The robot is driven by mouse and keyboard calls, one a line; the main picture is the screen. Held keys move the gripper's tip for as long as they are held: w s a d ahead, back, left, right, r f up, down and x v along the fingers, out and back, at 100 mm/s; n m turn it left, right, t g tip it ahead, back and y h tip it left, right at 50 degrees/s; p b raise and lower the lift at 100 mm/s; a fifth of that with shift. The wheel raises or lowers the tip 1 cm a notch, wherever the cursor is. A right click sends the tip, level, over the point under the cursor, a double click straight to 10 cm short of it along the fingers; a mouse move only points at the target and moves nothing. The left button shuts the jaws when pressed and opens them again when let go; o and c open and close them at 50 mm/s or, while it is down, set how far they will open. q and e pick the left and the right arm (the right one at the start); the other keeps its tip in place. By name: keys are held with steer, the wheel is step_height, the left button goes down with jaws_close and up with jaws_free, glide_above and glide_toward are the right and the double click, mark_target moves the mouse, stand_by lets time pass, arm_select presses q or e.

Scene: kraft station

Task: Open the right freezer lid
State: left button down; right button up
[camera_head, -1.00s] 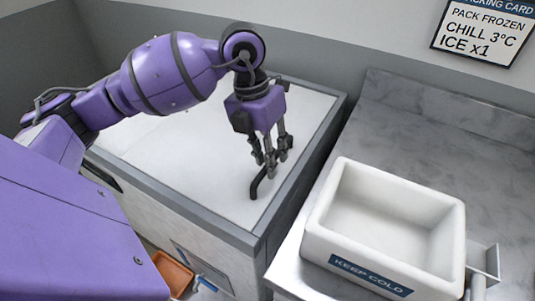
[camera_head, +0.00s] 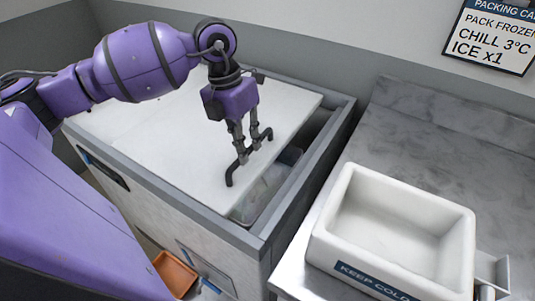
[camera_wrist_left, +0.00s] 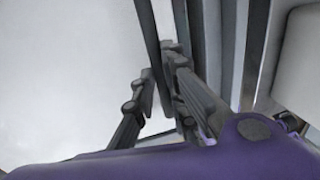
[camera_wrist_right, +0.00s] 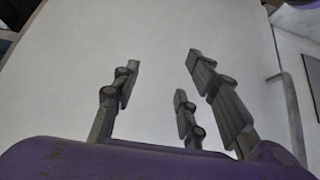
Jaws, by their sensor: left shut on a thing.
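The white right freezer lid (camera_head: 190,135) sits shifted left in the grey frame of the freezer (camera_head: 185,180), leaving an open gap along its right side. Its black bar handle (camera_head: 231,176) stands near the lid's right edge. My left gripper (camera_head: 252,147) is shut on the handle from above. In the left wrist view, the fingers of my left gripper (camera_wrist_left: 162,88) close around the dark handle (camera_wrist_left: 152,38). My right gripper (camera_wrist_right: 165,82) is open and empty in its wrist view, its fingers spread before a pale flat surface. It is outside the head view.
Through the gap shows a grey-rimmed bin (camera_head: 246,213) with pale contents I cannot make out. A white "KEEP COLD" box (camera_head: 345,215) stands on the grey counter (camera_head: 430,140) to the right. An orange tray (camera_head: 174,273) is low by the freezer's front. A packing card (camera_head: 492,38) hangs on the wall.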

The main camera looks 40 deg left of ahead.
arm_select(q)
steer(key=a, duration=0.4)
steer(key=a+p, duration=0.1)
steer(key=a, duration=0.7)
steer(key=shift+s+r+p, duration=0.15)
steer(key=shift+s+p, duration=0.15)
steer(key=shift+s, duration=0.05)
glide_above(183, 134)
steer(key=d, duration=0.1)
steer(key=shift+w+d, duration=0.1)
steer(key=shift+a, duration=0.6)
arm_select(e)
steer(key=shift+w+r, duration=0.15)
steer(key=shift+r, duration=0.35)
steer(key=shift+w+r, duration=0.15)
steer(key=shift+r, duration=0.35)
arm_select(q)
steer(key=c, duration=1.8)
jaws_free()
arm_select(e)
steer(key=shift+d+r, duration=0.1)
arm_select(q)
step_height(183, 134, up, 12)
steer(key=a, duration=0.2)
steer(key=shift+f, duration=0.25)
steer(key=shift+s+a+f, duration=0.1)
steer(key=shift+s, duration=0.1)
